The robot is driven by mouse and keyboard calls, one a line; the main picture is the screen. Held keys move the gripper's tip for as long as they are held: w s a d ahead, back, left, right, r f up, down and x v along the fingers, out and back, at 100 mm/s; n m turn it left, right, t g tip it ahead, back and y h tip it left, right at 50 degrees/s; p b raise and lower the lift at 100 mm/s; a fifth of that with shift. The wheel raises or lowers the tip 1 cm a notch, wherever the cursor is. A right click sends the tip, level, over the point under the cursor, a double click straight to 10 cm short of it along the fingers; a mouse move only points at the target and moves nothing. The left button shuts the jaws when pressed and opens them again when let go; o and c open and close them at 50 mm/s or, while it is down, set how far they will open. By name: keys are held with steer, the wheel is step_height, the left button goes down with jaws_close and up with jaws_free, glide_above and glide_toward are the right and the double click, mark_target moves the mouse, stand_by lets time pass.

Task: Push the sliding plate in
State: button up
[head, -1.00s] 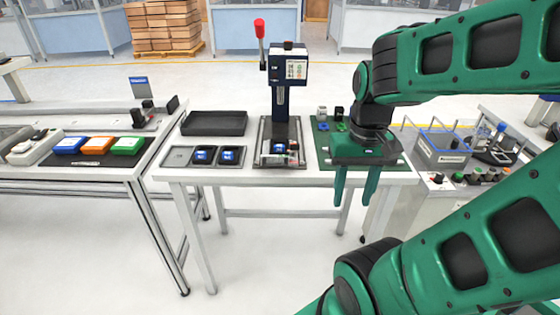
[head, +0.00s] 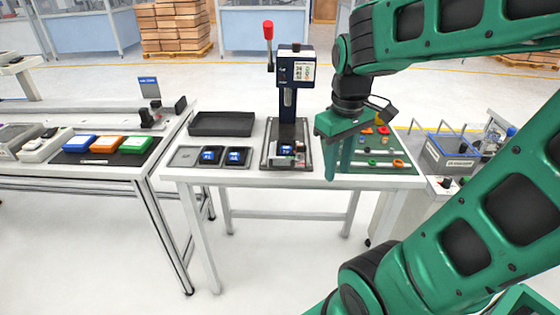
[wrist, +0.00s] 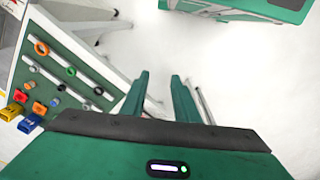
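The sliding plate (head: 268,163) lies at the foot of the dark press (head: 288,100) on the white table, with a small blue part (head: 285,150) on it. How far the plate sticks out is hard to tell. My gripper (head: 337,174) points down over the table's front edge, just right of the plate and apart from it. Its two green fingers (wrist: 160,82) show a gap with nothing between them in the wrist view. The plate is not in the wrist view.
The press has a red-knobbed lever (head: 268,32). A green board (head: 385,168) with coloured rings and rods lies right, partly behind my gripper. The floor in front is free.

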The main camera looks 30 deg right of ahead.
mark_target(281, 167)
steer(key=w+a+r+n+t, duration=0.1)
steer(key=w+a+r+n, duration=0.15)
steer(key=w+n, duration=0.45)
steer(key=w+a+r+n, duration=0.1)
steer(key=w+a+n, duration=0.25)
steer(key=w, duration=0.45)
steer(key=shift+n, duration=0.35)
steer(key=f, duration=0.3)
steer(key=w+f, duration=0.1)
steer(key=f, duration=0.3)
steer(key=w+d+f, duration=0.1)
steer(key=f, duration=0.3)
jaws_close()
